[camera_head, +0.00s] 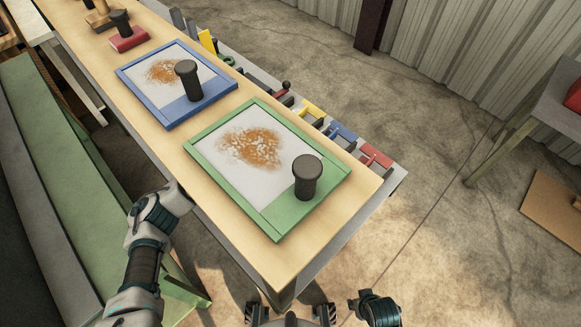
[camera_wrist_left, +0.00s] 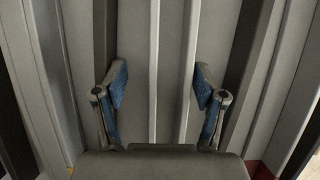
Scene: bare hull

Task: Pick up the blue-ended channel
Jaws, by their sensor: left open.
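In the left wrist view my left gripper (camera_wrist_left: 162,82) is open, its two blue-padded fingers apart with nothing gripped. Long pale grey channels (camera_wrist_left: 172,50) run up the picture behind and between the fingers. A bit of yellow shows low at left and a bit of red low at right; no blue channel end shows there. In the head view a blue-ended piece (camera_head: 342,134) sits at the bench's far right edge, between a yellow one (camera_head: 312,112) and a red one (camera_head: 376,157). My left arm reaches the bench's left edge; its fingers are hidden there. My right fingers do not show.
On the wooden bench (camera_head: 285,265) lie a green-framed panel (camera_head: 228,196) and a blue-framed panel (camera_head: 152,109), each with an upright black cylinder. A long green surface (camera_head: 60,180) stands left of the bench. A grey table is at far right; concrete floor lies between.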

